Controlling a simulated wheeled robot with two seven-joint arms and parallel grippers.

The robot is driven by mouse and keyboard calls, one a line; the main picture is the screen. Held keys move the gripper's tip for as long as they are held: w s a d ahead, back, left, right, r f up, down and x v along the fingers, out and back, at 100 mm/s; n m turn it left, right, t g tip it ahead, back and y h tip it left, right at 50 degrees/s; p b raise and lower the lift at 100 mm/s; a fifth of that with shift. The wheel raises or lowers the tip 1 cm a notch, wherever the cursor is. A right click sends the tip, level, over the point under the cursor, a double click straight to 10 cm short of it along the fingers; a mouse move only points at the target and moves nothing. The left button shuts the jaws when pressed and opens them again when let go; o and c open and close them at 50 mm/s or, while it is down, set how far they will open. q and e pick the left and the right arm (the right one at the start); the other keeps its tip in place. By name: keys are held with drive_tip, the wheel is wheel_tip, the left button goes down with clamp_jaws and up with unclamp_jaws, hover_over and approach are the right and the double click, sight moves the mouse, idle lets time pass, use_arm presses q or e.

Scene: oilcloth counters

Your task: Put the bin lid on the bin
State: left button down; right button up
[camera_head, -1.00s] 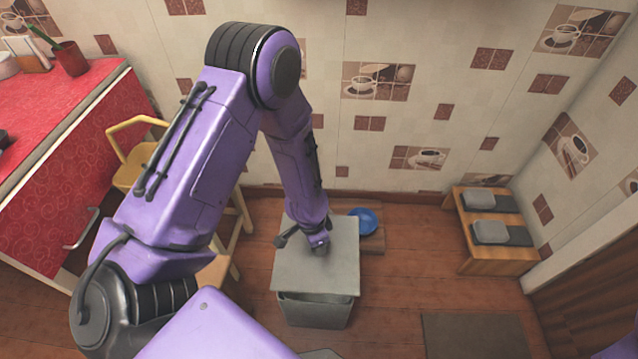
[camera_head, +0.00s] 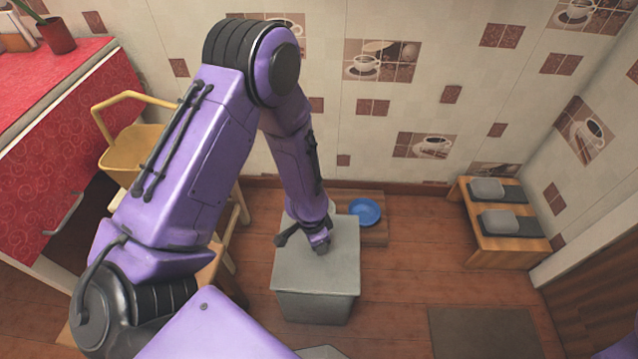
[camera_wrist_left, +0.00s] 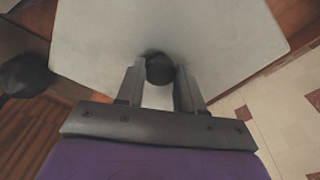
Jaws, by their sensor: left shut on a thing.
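The bin lid (camera_head: 340,268) is a flat grey square plate in the head view. My left gripper (camera_head: 319,246) reaches down from above and is shut on its dark round knob, which shows between the fingers in the left wrist view (camera_wrist_left: 160,69). The grey bin (camera_head: 312,308) stands on the floor directly under the lid. Only its front wall shows; its opening is hidden by the lid. The lid's front edge lies about along the bin's front rim. I cannot tell whether lid and bin touch. My right gripper is not in view.
A blue bowl (camera_head: 364,211) lies on a wooden board behind the bin. A yellow chair (camera_head: 135,150) and a red-covered counter (camera_head: 60,130) stand at left. A low wooden bench (camera_head: 500,240) with grey pads and a dark mat (camera_head: 484,333) are at right. Floor between is clear.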

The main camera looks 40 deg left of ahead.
use_arm(q)
drive_tip(key=shift+f+b, duration=0.3)
drive_tip(key=shift+f, duration=0.5)
drive_tip(key=c, duration=0.6)
unclamp_jaws()
drive_tip(key=shift+c, duration=0.2)
drive_tip(key=r+p, duration=0.1)
drive_tip(key=r, duration=0.2)
drive_tip(key=r+p, duration=0.1)
drive_tip(key=r, duration=0.2)
drive_tip(key=r+p, duration=0.1)
drive_tip(key=r, duration=0.2)
drive_tip(key=shift+s+a+r+p, duration=0.2)
drive_tip(key=shift+s+a+p, duration=0.1)
drive_tip(key=shift+s+p, duration=0.1)
drive_tip(key=shift+s+r, duration=0.15)
drive_tip(key=shift+r, duration=0.4)
